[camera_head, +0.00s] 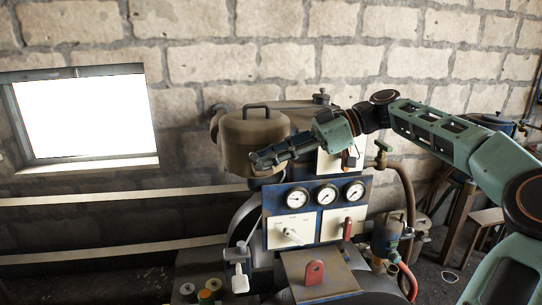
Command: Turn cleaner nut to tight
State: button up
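My gripper (262,161) reaches in from the right and points left, in front of the lower part of a brown cylindrical canister (250,128) with a dark handle on top. The canister looks like the air cleaner. The gripper overlaps it in the picture; I cannot tell whether they touch. The fingers are small and seen side-on, so their opening is unclear. I cannot make out the cleaner nut for certain; it may be hidden behind the gripper. A dark knob (321,97) stands up behind, to the right of the canister.
Below the gripper is a blue panel with three gauges (325,195) and a pale dial plate (291,230). A brass valve (382,150) and brown hose (407,190) are close under my arm. A bright window (84,117) is left.

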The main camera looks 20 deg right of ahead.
grip_shut()
